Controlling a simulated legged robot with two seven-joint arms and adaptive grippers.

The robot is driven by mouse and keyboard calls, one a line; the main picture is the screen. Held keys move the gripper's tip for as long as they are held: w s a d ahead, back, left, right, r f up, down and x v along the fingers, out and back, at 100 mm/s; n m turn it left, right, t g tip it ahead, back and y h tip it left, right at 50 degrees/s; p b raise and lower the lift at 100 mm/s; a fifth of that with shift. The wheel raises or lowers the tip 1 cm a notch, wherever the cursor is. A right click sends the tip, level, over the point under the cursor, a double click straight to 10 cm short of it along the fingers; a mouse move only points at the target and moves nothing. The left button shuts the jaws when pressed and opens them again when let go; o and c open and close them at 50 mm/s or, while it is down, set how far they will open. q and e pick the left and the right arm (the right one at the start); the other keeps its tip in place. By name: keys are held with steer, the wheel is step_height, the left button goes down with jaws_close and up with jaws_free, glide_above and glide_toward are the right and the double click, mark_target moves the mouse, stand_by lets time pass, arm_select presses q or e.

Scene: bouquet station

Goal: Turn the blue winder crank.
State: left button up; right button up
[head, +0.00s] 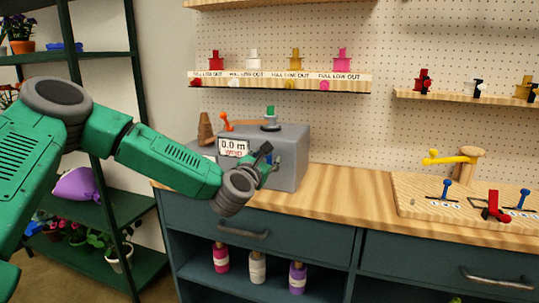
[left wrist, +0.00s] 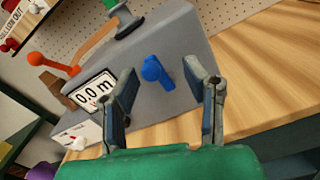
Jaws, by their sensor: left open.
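The winder is a grey box (head: 290,152) on the wooden counter, with a display (head: 233,147) reading 0.0 m. The blue winder crank (left wrist: 154,70) sits on the box's grey face in the left wrist view. In the head view my gripper mostly hides it. My left gripper (head: 268,160) is open and empty in front of that face. In the left wrist view its two fingers (left wrist: 169,79) stand on either side of the crank, apart from it. Whether the fingertips reach as deep as the crank, I cannot tell. My right gripper is not in view.
An orange lever (head: 225,121) and a green-topped spool (head: 271,119) are at the winder's top. A wooden board (head: 430,205) with blue and red levers lies at the right. The counter (head: 340,190) between is clear. Shelves of spools hang behind; a green plant rack (head: 135,150) stands left.

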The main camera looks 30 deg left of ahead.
mark_target(268, 160)
arm_select(q)
steer(key=w+a, duration=0.1)
steer(key=w, duration=0.1)
steer(key=w+a+f, duration=0.1)
steer(key=a, duration=0.1)
steer(key=shift+w+a, duration=0.1)
steer(key=shift+w, duration=0.3)
steer(key=shift+w+a, duration=0.1)
steer(key=shift+a, duration=0.15)
steer(key=shift+d+r, duration=0.3)
steer(key=shift+d, duration=0.35)
jaws_close()
steer(key=shift+d, duration=0.4)
steer(key=shift+a, duration=0.5)
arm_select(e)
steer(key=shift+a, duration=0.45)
